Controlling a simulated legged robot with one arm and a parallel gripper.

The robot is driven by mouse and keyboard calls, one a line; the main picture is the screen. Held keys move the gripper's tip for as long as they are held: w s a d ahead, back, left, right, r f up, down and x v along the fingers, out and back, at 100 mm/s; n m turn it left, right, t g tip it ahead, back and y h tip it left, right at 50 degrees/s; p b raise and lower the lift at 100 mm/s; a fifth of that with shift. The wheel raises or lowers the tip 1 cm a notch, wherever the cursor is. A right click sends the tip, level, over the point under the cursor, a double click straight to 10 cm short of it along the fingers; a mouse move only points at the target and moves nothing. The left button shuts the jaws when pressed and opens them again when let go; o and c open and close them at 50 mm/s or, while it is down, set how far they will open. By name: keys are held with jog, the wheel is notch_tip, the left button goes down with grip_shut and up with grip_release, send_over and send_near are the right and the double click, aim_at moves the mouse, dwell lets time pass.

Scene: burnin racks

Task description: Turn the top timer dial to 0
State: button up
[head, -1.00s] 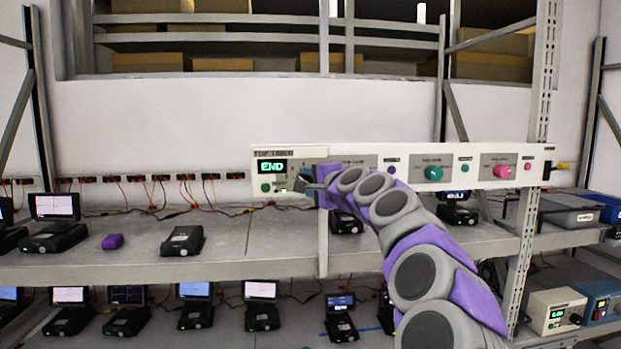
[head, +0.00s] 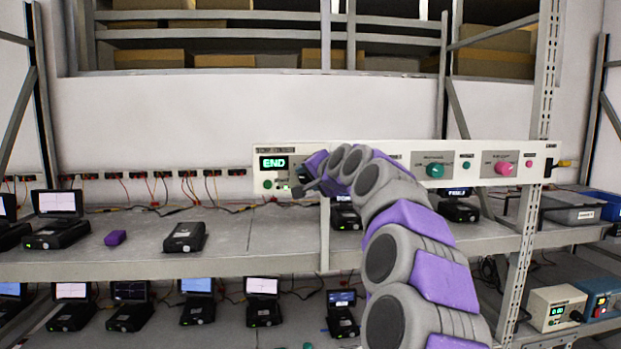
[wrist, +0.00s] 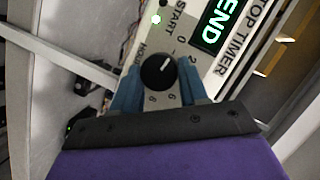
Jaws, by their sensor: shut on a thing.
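The top timer is at the left end of the long white panel (head: 400,148), and its display (head: 273,163) reads END in green. In the wrist view the display (wrist: 213,25) and the words TOP TIMER also show. The round black dial (wrist: 157,74) has a white pointer mark aimed to the upper right, on the side of the printed 0 and 2. I cannot tell its exact setting. My gripper (wrist: 157,88) is shut on the dial, with one blue finger on each side. In the head view my gripper (head: 306,186) hides the dial.
A green START button (head: 267,184) is left of my gripper. A green knob (head: 435,170) and a pink knob (head: 503,169) are farther right on the panel.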

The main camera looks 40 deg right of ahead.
jog(key=shift+w+f, duration=0.1)
jog(key=shift+f, duration=0.4)
jog(key=o, duration=1)
jog(key=shift+w+d+r, duration=0.1)
jog(key=shift+r, duration=0.1)
jog(key=shift+o, duration=0.2)
jog(key=shift+s+r, duration=0.15)
jog(key=shift+s, duration=0.1)
jog(key=b+v, duration=0.2)
jog(key=v, duration=1.5)
jog(key=shift+b, duration=0.35)
